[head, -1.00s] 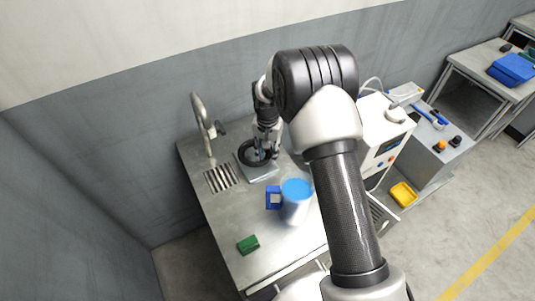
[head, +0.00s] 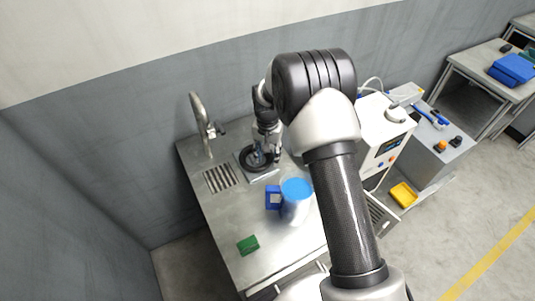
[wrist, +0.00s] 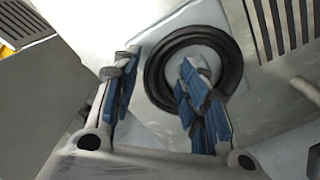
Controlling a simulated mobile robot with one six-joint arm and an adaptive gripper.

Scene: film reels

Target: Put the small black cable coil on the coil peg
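The black cable coil (wrist: 158,83) lies on a light square plate (wrist: 136,73) in the wrist view. The coil (head: 243,160) and its plate (head: 263,178) also show in the head view, near the back of the steel table. A pale round shape (wrist: 203,58) shows inside the coil's hole and looks like the coil peg, partly hidden by my right finger. My gripper (wrist: 156,70) has its blue-padded fingers apart, one outside the coil and one over its hole. The coil's left band lies between them, with gaps visible. In the head view, my gripper (head: 266,143) is just above the coil.
A blue-topped container (head: 296,202) with a blue block (head: 272,198) beside it stands in front of the plate. A green block (head: 248,245) lies nearer the front. A tap (head: 200,118) and drain slots (head: 219,179) are left, a white machine (head: 382,135) right.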

